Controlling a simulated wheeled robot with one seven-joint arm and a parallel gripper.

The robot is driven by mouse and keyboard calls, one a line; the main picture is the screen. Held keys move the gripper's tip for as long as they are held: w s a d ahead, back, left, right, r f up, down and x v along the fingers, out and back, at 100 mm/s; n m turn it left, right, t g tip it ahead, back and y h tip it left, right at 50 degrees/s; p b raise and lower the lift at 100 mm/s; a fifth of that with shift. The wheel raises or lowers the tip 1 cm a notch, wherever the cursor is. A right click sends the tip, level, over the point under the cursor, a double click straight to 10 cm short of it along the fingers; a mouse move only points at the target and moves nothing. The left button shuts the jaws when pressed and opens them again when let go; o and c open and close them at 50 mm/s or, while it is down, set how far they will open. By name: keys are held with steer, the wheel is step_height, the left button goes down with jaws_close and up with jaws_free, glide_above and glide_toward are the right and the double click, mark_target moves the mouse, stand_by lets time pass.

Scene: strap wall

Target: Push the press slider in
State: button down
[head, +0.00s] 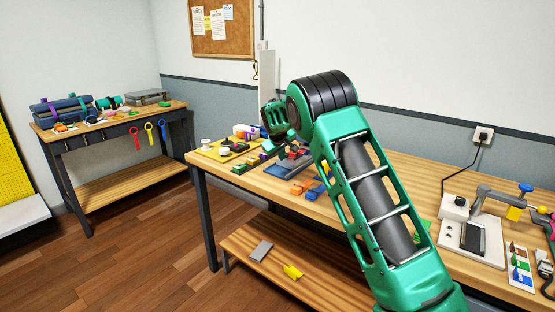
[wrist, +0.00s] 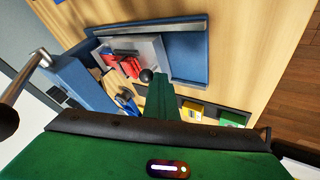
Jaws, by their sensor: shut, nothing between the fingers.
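The press, seen in the wrist view, has a blue base (wrist: 189,58), a grey plate (wrist: 150,48) and red parts (wrist: 122,63). A round black knob (wrist: 146,75) sits beside the red parts and looks like the slider's handle. My gripper (wrist: 161,78) is shut and empty, its green fingertips right next to the knob. I cannot tell whether they touch it. In the head view the red part of the press (head: 293,153) shows small on the bench, below my wrist, and the slider's travel is not clear there.
A white-based device (head: 460,240) stands at the right. A second bench (head: 108,122) is at the left.

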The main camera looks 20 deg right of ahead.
steer(key=shift+d+r, duration=0.2)
steer(key=shift+d, duration=0.45)
steer(key=shift+a, duration=0.2)
steer(key=a, duration=0.1)
steer(key=s+a, duration=0.1)
steer(key=a+f, duration=0.1)
steer(key=shift+s+a+f, duration=0.1)
steer(key=shift+s+a, duration=0.1)
steer(key=shift+a, duration=0.15)
steer(key=a+v, duration=0.1)
steer(key=v, duration=0.8)
steer(key=s+d+r+m+g, duration=0.1)
steer(key=s+d+m, duration=0.1)
steer(key=s+d, duration=0.6)
steer(key=s+d+r+m+g+y, duration=0.1)
steer(key=s+d+r+m+g, duration=0.15)
steer(key=s, duration=0.95)
steer(key=s+d+m+g, duration=0.1)
steer(key=s+d, duration=0.6)
steer(key=s, duration=0.3)
steer(key=s+a+f+m+g+y, duration=0.1)
steer(key=s+f+m, duration=0.1)
steer(key=s, duration=1.4)
steer(key=s+a+f+m+g+y, duration=0.1)
steer(key=s+a+f+m, duration=0.1)
steer(key=s, duration=1.5)
steer(key=shift+a+f+g+y, duration=0.2)
steer(key=shift+f+g+y, duration=0.2)
steer(key=shift+f, duration=0.35)
